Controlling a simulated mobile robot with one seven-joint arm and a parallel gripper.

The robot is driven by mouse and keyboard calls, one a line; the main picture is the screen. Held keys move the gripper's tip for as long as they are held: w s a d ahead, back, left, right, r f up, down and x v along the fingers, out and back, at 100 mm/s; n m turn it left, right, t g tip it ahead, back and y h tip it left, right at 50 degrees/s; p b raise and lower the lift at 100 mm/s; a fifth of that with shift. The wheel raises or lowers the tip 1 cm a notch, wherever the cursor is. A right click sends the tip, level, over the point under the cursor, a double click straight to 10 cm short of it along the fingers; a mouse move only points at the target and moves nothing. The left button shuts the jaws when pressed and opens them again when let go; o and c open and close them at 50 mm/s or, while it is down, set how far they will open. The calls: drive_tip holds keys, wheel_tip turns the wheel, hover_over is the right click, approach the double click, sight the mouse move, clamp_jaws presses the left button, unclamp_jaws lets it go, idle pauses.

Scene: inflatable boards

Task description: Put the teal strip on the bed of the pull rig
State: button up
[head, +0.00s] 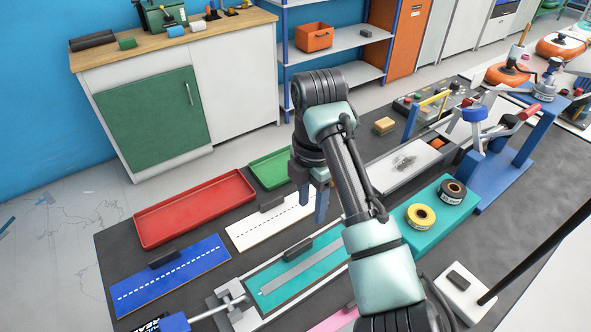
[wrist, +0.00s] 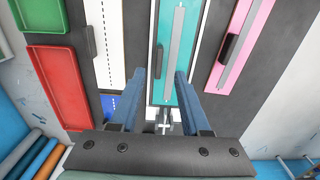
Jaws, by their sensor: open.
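The teal strip (head: 321,269) has a long grey band and a black block handle on it. It lies flat, inside the pale frame of the pull rig (head: 224,308), with dark bed showing around it. In the wrist view the teal strip (wrist: 188,80) runs away from me, its near end close to the rig's metal clamp and rod (wrist: 163,124). My gripper (head: 314,210) is open with nothing between its blue fingers. In the wrist view my gripper (wrist: 163,76) is over the strip's near part, apparently above it. My arm hides part of the strip in the head view.
A blue strip (head: 180,275) and a white strip (head: 250,231) lie left of the rig, a pink strip (wrist: 240,45) right. Red (head: 190,210) and green (head: 268,172) trays are behind. A teal block with tape rolls (head: 421,216) stands to the right.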

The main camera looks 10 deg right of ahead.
drive_tip(key=w+a+r+m+t+y, duration=0.1)
drive_tip(key=w+a+r+m+t, duration=0.3)
drive_tip(key=w+a+r+t, duration=0.5)
drive_tip(key=a+r+m+t+y, duration=0.1)
drive_tip(key=a+r+m+t, duration=0.35)
drive_tip(key=r, duration=0.65)
wheel_tip(320, 180, up, 11)
drive_tip(key=s+a+m+t+y, duration=0.1)
drive_tip(key=s+a+m+t, duration=0.1)
drive_tip(key=s+m+t, duration=0.15)
drive_tip(key=s+d+r+m+t+h, duration=0.3)
drive_tip(key=s+r+m+t, duration=0.7)
drive_tip(key=s+r, duration=0.7)
drive_tip(key=shift+s+d+r, duration=0.15)
drive_tip(key=shift+s+d, duration=0.35)
drive_tip(key=shift+s, duration=0.2)
drive_tip(key=shift+r, duration=0.1)
